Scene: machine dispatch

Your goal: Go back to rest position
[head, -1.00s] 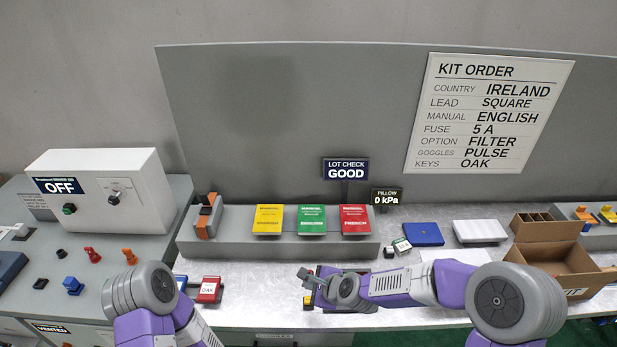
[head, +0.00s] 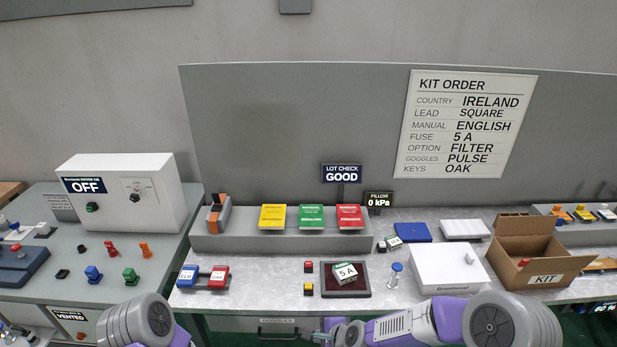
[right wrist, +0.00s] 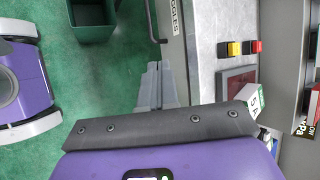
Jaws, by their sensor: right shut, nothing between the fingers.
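My right gripper shows in the right wrist view (right wrist: 155,88) with its fingers together and nothing between them, over the green floor beside the bench front. In the head view my right arm crosses the bottom right, and its gripper end (head: 333,330) sits low at the bench's front edge. My left arm shows at the bottom left of the head view; its gripper is out of frame.
The bench (head: 240,299) holds a dark red pad (head: 360,287) with a white 5 A box (head: 344,273), a white box (head: 443,267) and an open KIT carton (head: 546,280). Red and yellow buttons stand left of the pad. Open floor (right wrist: 110,90) lies before the bench.

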